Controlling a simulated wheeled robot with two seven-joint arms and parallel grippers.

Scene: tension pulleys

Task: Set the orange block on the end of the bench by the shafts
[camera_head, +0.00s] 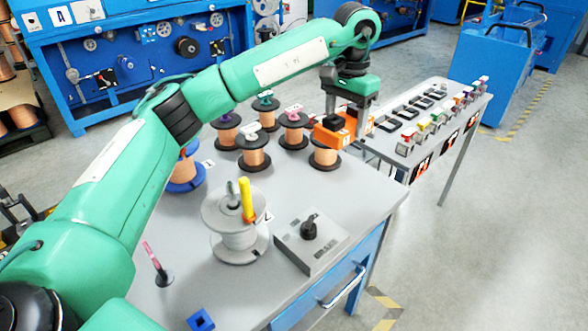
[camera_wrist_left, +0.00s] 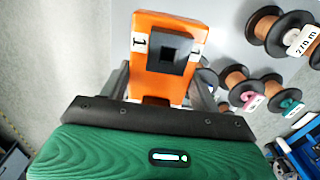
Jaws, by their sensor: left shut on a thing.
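The orange block (camera_head: 330,136) is at the far right corner of the spool table, close to the near left end of the narrow bench (camera_head: 378,150). My left gripper (camera_head: 347,112) points down and is shut on the block. In the left wrist view the block (camera_wrist_left: 170,88) sits between the two fingers, with a black square recess and a white label marked 1. I cannot tell whether the block touches a surface. Small upright pieces with coloured tops (camera_head: 408,136) line the bench's front edge. My right gripper is not in view.
Several copper wire spools (camera_head: 254,157) stand on the grey table (camera_head: 375,205) just left of the block. A pale spool (camera_head: 236,240) with a yellow piece and a grey box with a black knob (camera_head: 311,240) are nearer. Black square frames (camera_head: 405,110) lie along the bench.

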